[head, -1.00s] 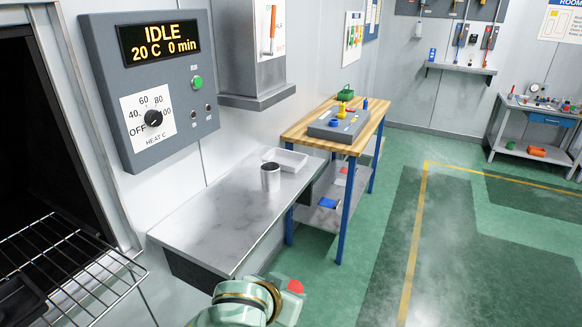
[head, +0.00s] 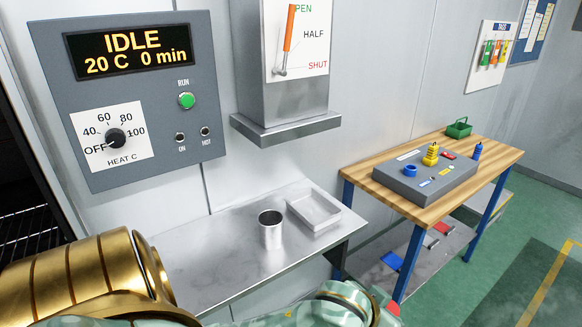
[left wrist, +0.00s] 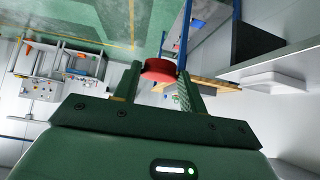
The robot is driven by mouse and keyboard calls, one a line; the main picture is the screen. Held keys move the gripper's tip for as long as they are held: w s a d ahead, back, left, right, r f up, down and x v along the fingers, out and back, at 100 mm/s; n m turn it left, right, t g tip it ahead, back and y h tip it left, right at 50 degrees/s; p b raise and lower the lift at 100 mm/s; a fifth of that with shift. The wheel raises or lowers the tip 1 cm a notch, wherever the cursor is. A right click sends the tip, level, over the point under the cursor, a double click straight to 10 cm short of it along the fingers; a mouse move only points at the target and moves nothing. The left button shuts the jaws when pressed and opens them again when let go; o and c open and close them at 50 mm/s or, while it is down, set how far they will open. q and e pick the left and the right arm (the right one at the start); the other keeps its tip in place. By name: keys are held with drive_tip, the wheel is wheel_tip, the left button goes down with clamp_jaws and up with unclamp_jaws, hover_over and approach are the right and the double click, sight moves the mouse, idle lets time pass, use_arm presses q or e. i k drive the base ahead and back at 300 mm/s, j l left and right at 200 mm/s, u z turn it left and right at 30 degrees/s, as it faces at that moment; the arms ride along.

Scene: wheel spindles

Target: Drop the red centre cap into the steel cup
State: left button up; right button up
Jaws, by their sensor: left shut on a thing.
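The red centre cap (left wrist: 158,66) is between the fingertips of my left gripper (left wrist: 158,73) in the left wrist view, and the jaws are shut on it. The steel cup (head: 271,234) stands upright on the steel shelf (head: 215,265) in the head view. My left arm crosses the bottom of the head view, in front of and below the cup. A small red patch shows at its right end; I cannot tell whether it is the cap. The cup's inner floor is hidden. My right gripper is not in view.
A shallow pale tray (head: 314,222) sits just right of the cup. A control panel (head: 125,100) and a metal housing (head: 287,122) are on the wall behind. A wooden bench (head: 437,207) with a grey block (head: 426,190) stands to the right.

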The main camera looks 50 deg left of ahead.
sight(270, 241)
drive_tip(key=i+u, duration=0.2)
drive_tip(key=u, duration=0.25)
drive_tip(key=i+u, duration=0.25)
drive_tip(key=u, duration=0.15)
drive_tip(key=i+l+u, duration=0.15)
drive_tip(key=u, duration=0.3)
drive_tip(key=i+j+u, duration=0.25)
drive_tip(key=u, duration=0.15)
drive_tip(key=i+j+u, duration=0.1)
drive_tip(key=i+u, duration=0.35)
drive_tip(key=z, duration=0.35)
